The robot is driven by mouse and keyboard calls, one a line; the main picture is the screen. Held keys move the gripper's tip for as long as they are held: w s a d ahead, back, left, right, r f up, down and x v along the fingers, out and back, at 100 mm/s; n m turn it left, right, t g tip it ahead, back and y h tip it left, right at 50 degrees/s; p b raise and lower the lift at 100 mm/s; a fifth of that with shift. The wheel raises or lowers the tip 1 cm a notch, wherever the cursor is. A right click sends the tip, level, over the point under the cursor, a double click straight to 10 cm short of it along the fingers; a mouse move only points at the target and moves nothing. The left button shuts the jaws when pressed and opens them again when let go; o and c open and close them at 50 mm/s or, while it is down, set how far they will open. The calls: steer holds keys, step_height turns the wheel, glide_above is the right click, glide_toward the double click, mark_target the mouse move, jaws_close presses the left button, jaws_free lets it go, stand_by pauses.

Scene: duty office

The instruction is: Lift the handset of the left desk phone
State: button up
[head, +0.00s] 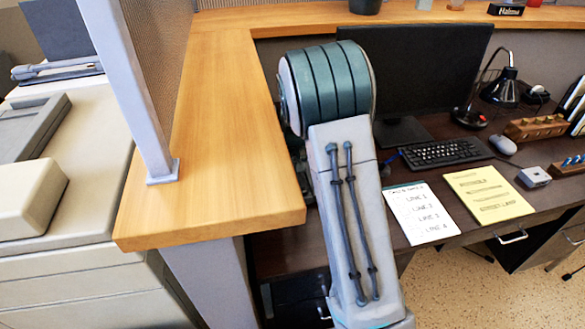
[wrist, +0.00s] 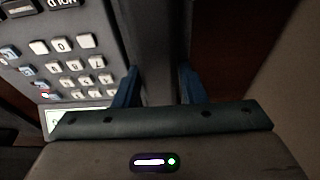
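In the wrist view the desk phone (wrist: 62,48) fills the upper left, a dark grey body with pale number keys and a small display at its lower edge. Its handset (wrist: 160,45) is the long dark grey bar beside the keys. My gripper (wrist: 160,85) has its two blue fingers on either side of this bar, with the bar filling the space between them. The dim picture hides whether the handset is clear of its cradle. In the head view my arm covers the phone and gripper; only a dark edge shows left of the arm.
A raised wooden counter (head: 200,130) stands left of my arm, with a grey post on it. A monitor (head: 430,75) and keyboard (head: 445,152) stand on the dark desk. A white note (head: 421,213) and yellow pad (head: 488,194) lie right of my arm.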

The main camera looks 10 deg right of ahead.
steer(key=c, duration=0.7)
steer(key=shift+c, duration=0.2)
